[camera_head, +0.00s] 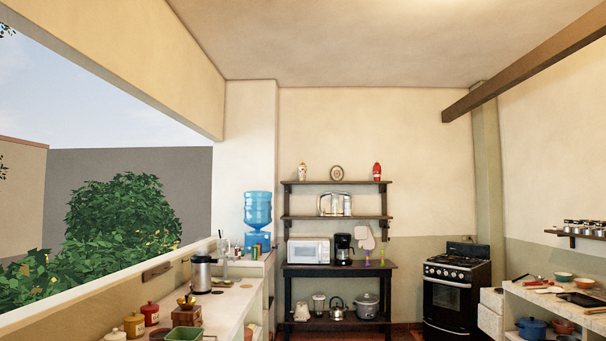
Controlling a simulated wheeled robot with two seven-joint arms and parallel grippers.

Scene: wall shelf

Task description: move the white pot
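A pale pot with a lid (367,306), whitish to grey, stands at the right end of the lowest board of the dark shelf unit (339,270) against the back wall. A kettle (337,308) stands just left of it. Neither of my grippers is in view.
A black stove (456,288) stands right of the shelf unit. A right counter (550,301) holds bowls, with a blue pot (531,328) below. Floor shows between shelf and stove.

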